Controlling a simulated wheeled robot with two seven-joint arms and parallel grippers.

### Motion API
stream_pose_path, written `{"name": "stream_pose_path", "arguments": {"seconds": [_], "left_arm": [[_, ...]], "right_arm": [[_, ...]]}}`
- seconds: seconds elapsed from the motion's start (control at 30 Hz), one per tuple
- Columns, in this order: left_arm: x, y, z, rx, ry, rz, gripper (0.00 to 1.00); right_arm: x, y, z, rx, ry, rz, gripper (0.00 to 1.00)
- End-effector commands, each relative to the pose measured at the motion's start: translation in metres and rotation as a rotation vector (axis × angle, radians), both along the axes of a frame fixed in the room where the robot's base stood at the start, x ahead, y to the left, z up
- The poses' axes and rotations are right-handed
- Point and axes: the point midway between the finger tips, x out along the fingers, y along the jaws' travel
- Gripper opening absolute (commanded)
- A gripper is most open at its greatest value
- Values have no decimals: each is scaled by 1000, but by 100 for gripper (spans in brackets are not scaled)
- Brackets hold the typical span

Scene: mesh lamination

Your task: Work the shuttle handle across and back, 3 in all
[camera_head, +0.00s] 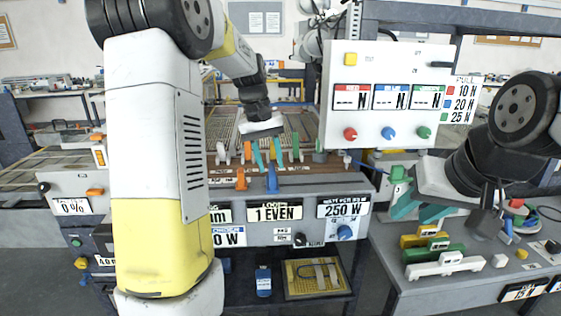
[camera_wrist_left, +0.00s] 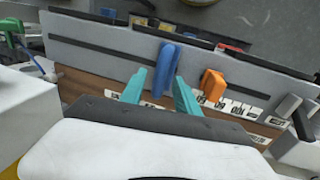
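A blue upright handle (camera_head: 272,180) stands at a slot on the front of the loom-like bench, with an orange handle (camera_head: 241,180) to its left. In the left wrist view, the blue handle (camera_wrist_left: 165,70) shows between the teal fingers, with the orange handle (camera_wrist_left: 212,84) to the right. Which one is the shuttle handle is not marked. My left gripper (camera_head: 266,156) is above the blue handle, its fingers apart with gaps on both sides; no grip shows. My right gripper (camera_head: 420,209) hangs over the right side table, teal fingers apart and apparently empty.
Several coloured levers (camera_head: 295,147) line the bench top. The right table (camera_head: 430,290) holds yellow, green and white blocks. A green piece (camera_head: 398,174) is near my right gripper.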

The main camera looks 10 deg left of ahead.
Motion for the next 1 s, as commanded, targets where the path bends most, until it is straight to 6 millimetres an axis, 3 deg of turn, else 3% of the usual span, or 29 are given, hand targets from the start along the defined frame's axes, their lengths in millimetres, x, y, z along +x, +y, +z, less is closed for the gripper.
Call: {"name": "stream_pose_path", "arguments": {"seconds": [0.17, 0.4, 1.0], "left_arm": [[0, 0, 0, 0, 0, 0, 38], [0, 0, 0, 0, 0, 0, 0], [0, 0, 0, 0, 0, 0, 0]], "right_arm": [[0, 0, 0, 0, 0, 0, 38], [0, 0, 0, 0, 0, 0, 38], [0, 0, 0, 0, 0, 0, 38]]}}
